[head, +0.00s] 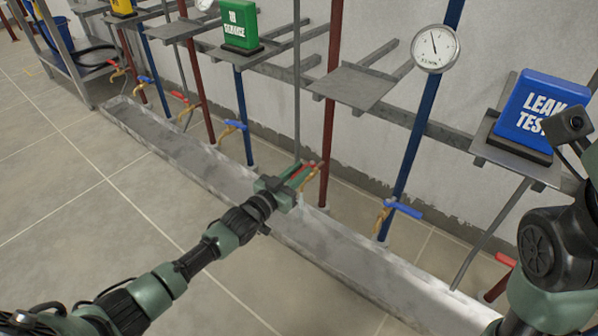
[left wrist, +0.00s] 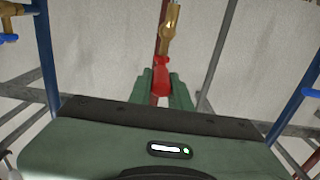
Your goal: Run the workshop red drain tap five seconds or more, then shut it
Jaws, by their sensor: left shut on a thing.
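My left gripper (head: 298,176) is shut on the red handle (left wrist: 161,76) of a brass tap (left wrist: 171,25) on a red pipe (head: 330,110). In the left wrist view, the green fingers (left wrist: 160,88) stand on both sides of the handle, which lies roughly in line with the brass body. In the head view, the gripper partly hides this tap (head: 308,182) over the trough (head: 345,250).
Blue-handled taps (head: 397,208) on blue pipes flank the held tap; another red tap (head: 506,260) is at lower right. A gauge (head: 435,48), a blue "LEAK TEST" sign (head: 541,108) and a green sign (head: 239,24) stand above. The tiled floor before the trough is clear.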

